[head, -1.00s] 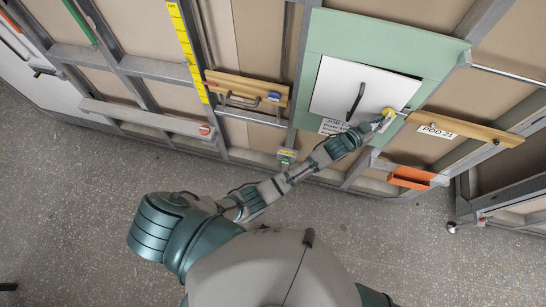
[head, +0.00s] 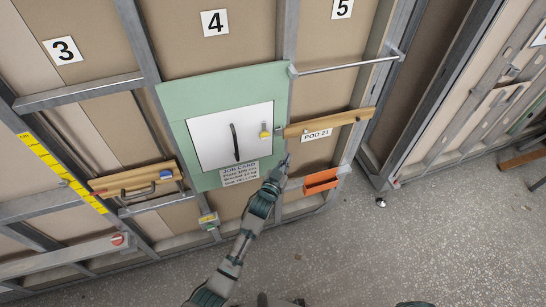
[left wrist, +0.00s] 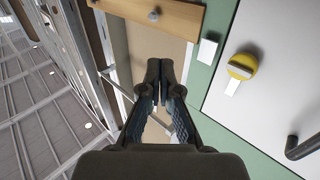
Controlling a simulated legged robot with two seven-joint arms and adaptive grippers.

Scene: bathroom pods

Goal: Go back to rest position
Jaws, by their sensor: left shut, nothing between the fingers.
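My left gripper (head: 284,164) is at the end of my outstretched arm, just right of the job card (head: 239,173) and below the wooden rail. In the left wrist view its dark fingers (left wrist: 158,72) are together with nothing between them. A white panel (head: 205,138) with a dark handle (head: 235,142) sits on a green board (head: 185,91). A yellow knob (head: 265,131) is at the panel's right edge. The knob also shows in the left wrist view (left wrist: 242,66), apart from the fingers. My right gripper is not in view.
A wooden rail (head: 345,119) with a POD 21 label and an orange tray (head: 320,182) are right of the gripper. A metal bar (head: 345,66) runs above. Another wooden rail with a handle (head: 138,191) is at left. The speckled floor (head: 400,250) is mostly clear.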

